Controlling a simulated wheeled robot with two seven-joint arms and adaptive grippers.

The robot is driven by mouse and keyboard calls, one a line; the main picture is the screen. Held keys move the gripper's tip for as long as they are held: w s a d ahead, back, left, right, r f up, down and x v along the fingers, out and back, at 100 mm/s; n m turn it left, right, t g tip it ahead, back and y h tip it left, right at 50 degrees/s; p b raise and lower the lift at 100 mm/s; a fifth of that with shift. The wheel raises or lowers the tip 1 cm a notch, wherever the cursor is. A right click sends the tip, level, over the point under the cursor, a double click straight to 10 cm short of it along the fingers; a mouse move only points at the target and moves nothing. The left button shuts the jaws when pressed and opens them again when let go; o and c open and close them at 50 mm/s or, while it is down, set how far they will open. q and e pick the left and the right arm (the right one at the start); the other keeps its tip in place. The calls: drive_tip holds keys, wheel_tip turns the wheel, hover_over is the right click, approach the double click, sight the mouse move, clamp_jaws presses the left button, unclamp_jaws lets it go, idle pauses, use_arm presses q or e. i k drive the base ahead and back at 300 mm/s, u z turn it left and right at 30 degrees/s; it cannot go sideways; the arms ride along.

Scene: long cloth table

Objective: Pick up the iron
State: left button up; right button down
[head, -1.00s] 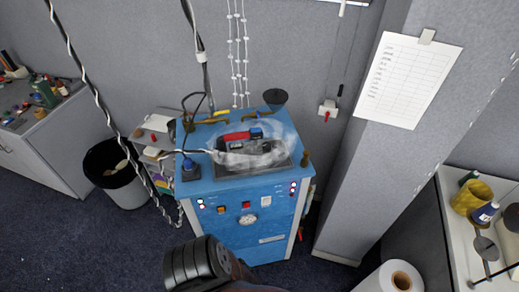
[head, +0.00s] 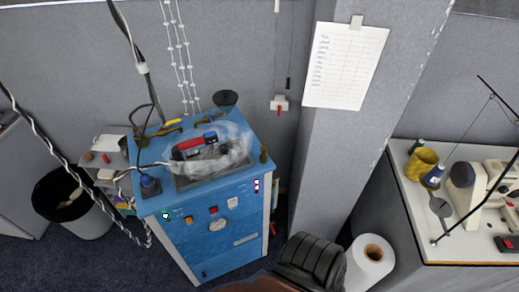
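The iron (head: 193,144) has a red handle with a blue part and rests on a dark metal plate (head: 186,184) on top of a blue boiler cabinet (head: 215,243). Whitish translucent steam or cover surrounds the iron, so its lower body is hard to make out. A pale cord runs from its left side. Neither my left nor my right gripper can be made out in the head view, and nothing touches the iron.
A black waste bin (head: 73,203) and a small shelf (head: 105,155) stand left of the cabinet. A grey pillar (head: 333,160) rises to its right. A white paper roll (head: 371,264) stands at the lower right, beside a table (head: 440,256) with a sewing machine (head: 478,195). A twisted cable hangs at left.

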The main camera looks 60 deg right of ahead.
sight(212, 151)
drive_tip(key=z, duration=1.25)
drive_tip(key=k, duration=0.3)
drive_tip(key=z, duration=0.45)
